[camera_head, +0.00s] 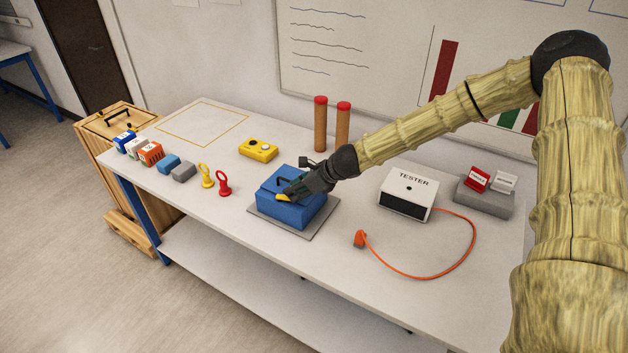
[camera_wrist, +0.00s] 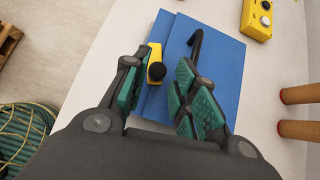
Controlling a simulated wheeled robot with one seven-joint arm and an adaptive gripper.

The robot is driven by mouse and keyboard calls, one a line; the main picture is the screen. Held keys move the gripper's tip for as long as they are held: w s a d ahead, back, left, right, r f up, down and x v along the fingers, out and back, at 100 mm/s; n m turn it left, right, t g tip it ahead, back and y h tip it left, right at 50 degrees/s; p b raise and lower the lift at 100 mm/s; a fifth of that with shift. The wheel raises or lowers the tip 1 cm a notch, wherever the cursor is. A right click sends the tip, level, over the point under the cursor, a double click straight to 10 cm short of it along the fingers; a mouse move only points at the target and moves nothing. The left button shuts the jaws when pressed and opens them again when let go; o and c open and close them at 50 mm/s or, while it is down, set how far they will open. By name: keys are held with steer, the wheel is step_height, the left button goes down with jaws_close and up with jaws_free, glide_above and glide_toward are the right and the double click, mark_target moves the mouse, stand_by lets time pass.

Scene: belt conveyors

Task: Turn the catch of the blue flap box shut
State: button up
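The blue flap box (camera_head: 290,213) sits on a grey plate (camera_head: 318,228) in the middle of the table. In the wrist view its blue top (camera_wrist: 222,68) carries a bent black handle (camera_wrist: 196,40). The yellow catch (camera_wrist: 154,50) has a black knob (camera_wrist: 157,71); the catch (camera_head: 283,197) also shows in the head view. My gripper (camera_head: 290,193) is low over the box top. In the wrist view my gripper (camera_wrist: 162,75) is open, its green-padded fingers on either side of the catch with gaps. Whether the catch holds the flap cannot be told.
A yellow button box (camera_head: 258,151) and two brown cylinders (camera_head: 320,128) stand behind the box. The tester (camera_head: 408,190) with an orange cable (camera_head: 440,275) is to the right. Red and yellow ring pieces (camera_head: 224,184) and several small blocks (camera_head: 150,153) lie left. The front table edge is clear.

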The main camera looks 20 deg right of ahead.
steer(key=v, duration=1)
steer(key=shift+s, duration=0.2)
steer(key=shift+d+r, duration=0.1)
steer(key=shift+c, duration=1.2)
steer(key=shift+s+f, duration=0.2)
steer(key=shift+f, duration=0.05)
steer(key=c, duration=0.4)
steer(key=s+f+n+h+b, duration=0.1)
steer(key=s+n+b, duration=0.1)
steer(key=s+a+f+n+h+b, duration=0.1)
steer(key=n+b, duration=0.1)
steer(key=shift+s+f+n, duration=0.35)
steer(key=shift+s+n, duration=0.05)
jaws_close()
steer(key=s+a+r+n+t+h+b, duration=0.1)
steer(key=s+n+t+h+b, duration=0.2)
steer(key=n, duration=0.4)
steer(key=shift+y, duration=0.3)
steer(key=shift+w+a+r+p+x, duration=0.25)
steer(key=shift+p+x, duration=0.35)
steer(key=shift+x, duration=1.45)
steer(key=shift+w+a+r+p+x, duration=0.1)
steer(key=shift+w+r+p+x, duration=0.4)
steer(key=shift+x, duration=1.5)
steer(key=shift+w+a+r+p+x, duration=0.2)
steer(key=shift+p+x, duration=0.5)
steer(key=shift+x, duration=1.35)
